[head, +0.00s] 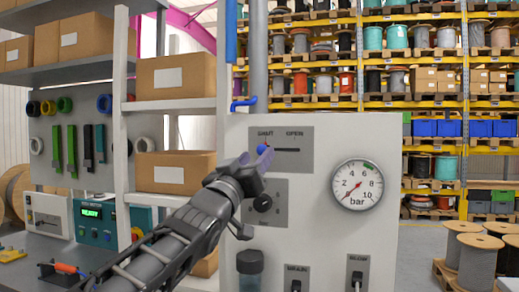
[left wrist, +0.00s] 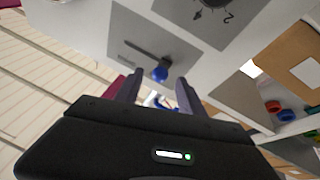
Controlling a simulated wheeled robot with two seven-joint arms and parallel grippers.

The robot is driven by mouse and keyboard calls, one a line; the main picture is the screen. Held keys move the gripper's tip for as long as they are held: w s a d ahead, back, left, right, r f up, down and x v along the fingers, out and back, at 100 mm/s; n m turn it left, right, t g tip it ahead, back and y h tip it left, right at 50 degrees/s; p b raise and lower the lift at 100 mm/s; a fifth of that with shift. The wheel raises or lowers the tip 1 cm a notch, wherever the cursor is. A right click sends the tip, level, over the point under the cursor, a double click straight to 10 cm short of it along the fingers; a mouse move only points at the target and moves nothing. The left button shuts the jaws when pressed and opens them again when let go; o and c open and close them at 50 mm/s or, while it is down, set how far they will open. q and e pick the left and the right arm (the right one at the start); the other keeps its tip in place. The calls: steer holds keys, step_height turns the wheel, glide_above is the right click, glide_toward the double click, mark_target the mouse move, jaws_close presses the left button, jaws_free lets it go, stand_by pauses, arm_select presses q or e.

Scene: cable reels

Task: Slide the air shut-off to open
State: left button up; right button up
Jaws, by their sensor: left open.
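The air shut-off is a blue knob (head: 261,148) on a dark slot in a grey plate (head: 304,160) marked SHUT at the left and OPEN at the right. The knob sits at the SHUT end of the slot. My left gripper (head: 256,158) is open just in front of the knob. In the left wrist view the blue knob (left wrist: 160,73) shows just beyond and between the two fingertips (left wrist: 160,84), with the slot running away to the upper left. I cannot tell whether a finger touches it. My right gripper is not in view.
The white panel (head: 385,250) also carries a pressure gauge (head: 357,185) with its needle near the low end, a dark knob (head: 262,203) below the slider, and DRAIN and SLOW valves. Shelves with boxes (head: 175,80) stand at the left. Reels (head: 470,245) stand at the right.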

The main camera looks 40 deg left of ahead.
mark_target(263, 150)
arm_select(q)
steer(key=shift+p+x, duration=0.3)
steer(key=shift+x, duration=1.2)
steer(key=shift+c, duration=0.6)
jaws_close()
